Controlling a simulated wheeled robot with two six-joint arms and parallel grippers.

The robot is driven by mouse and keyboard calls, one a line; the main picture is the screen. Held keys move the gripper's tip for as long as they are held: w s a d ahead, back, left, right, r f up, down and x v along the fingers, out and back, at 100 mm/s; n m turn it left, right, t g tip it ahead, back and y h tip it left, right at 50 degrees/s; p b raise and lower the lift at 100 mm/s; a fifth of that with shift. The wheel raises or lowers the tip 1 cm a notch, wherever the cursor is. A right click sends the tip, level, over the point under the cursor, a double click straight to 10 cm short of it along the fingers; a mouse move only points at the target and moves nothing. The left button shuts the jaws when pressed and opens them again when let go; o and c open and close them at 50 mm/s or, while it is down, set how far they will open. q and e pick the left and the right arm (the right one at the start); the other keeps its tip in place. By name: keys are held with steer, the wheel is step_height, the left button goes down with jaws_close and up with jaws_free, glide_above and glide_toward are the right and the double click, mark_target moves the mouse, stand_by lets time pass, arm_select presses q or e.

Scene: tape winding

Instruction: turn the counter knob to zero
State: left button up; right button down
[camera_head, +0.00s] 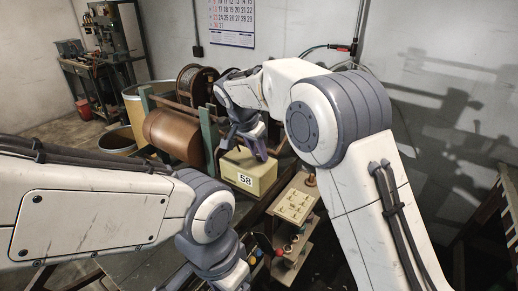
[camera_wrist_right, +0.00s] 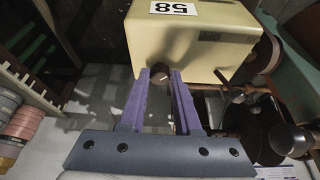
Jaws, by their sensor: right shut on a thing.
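The counter is a cream box (camera_head: 238,166) with a white "58" label, in the middle of the head view. In the right wrist view the box (camera_wrist_right: 195,45) fills the upper middle, its label upside down. The counter knob (camera_wrist_right: 158,76) is a small dark round piece at the box's edge. My right gripper (camera_wrist_right: 159,78) has its purple fingers closed on the knob from both sides. In the head view the right gripper (camera_head: 256,150) is at the box's top; the knob is hidden there. My left gripper is out of frame.
A brown roller (camera_head: 172,136) in a green frame stands left of the box. In the right wrist view, a shaft and a dark wheel lie right of the fingers.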

steer(key=m+p, duration=0.1)
steer(key=m, duration=0.1)
steer(key=m+g+h+p, duration=0.1)
steer(key=m+p, duration=0.1)
steer(key=shift+w+a+r+m, duration=0.15)
steer(key=shift+w+r+m, duration=0.05)
steer(key=shift+m, duration=0.1)
steer(key=shift+w+f+m+g+h+p, duration=0.15)
steer(key=shift+m+g+p, duration=0.25)
steer(key=shift+m+p, duration=0.5)
steer(key=shift+m+g+h+p, duration=0.25)
steer(key=shift+m+g+p, duration=0.15)
steer(key=shift+m+p, duration=0.5)
steer(key=c, duration=0.6)
jaws_free()
